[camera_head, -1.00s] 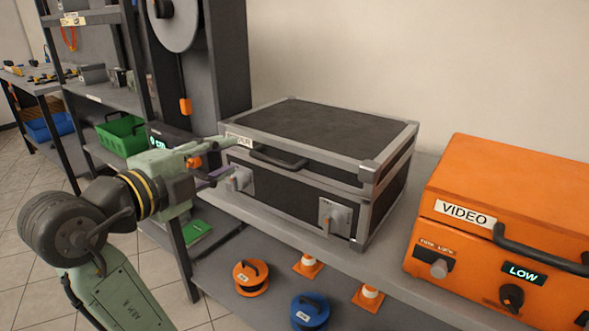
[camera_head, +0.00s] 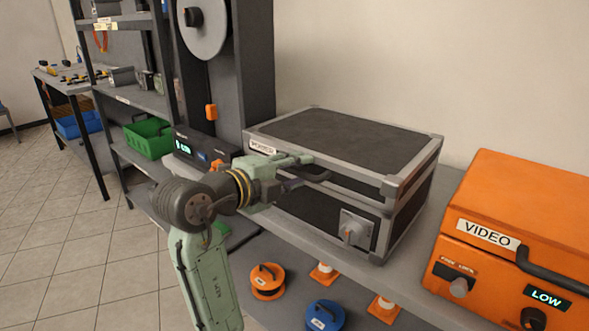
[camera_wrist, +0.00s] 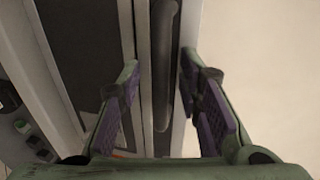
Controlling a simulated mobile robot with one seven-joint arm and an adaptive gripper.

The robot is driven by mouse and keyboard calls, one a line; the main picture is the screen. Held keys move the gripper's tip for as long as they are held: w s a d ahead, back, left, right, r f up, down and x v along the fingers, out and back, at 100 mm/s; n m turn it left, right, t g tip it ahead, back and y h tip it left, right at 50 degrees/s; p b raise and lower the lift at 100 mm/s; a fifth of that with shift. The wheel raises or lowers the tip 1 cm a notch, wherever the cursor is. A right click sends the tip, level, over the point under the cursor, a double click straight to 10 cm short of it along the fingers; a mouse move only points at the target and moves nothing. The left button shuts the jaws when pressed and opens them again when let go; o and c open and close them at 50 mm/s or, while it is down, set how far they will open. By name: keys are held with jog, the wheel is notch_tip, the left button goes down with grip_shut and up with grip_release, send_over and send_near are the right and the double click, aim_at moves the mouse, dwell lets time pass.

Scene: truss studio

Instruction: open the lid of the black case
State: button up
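The black case (camera_head: 350,143) with grey metal edges sits on the shelf, its lid lying shut. A dark handle (camera_head: 322,176) is on the lid's front, beside a white label (camera_head: 262,145). A metal latch (camera_head: 357,229) shows at the front right; the left front is hidden behind my arm. My gripper (camera_head: 304,171) is at the lid's front by the handle. In the wrist view, my gripper (camera_wrist: 160,72) is open, one finger on each side of the handle (camera_wrist: 165,50), with gaps visible. I cannot tell whether either finger touches it.
An orange VIDEO case (camera_head: 520,220) stands to the right. A rack upright with a reel (camera_head: 203,25) rises behind left, with a small display box (camera_head: 190,148) below. Orange (camera_head: 267,281) and blue (camera_head: 325,316) reels and small cones (camera_head: 324,273) lie on the lower shelf.

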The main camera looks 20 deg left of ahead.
jog(key=shift+c, duration=0.3)
grip_shut()
dwell(0.6)
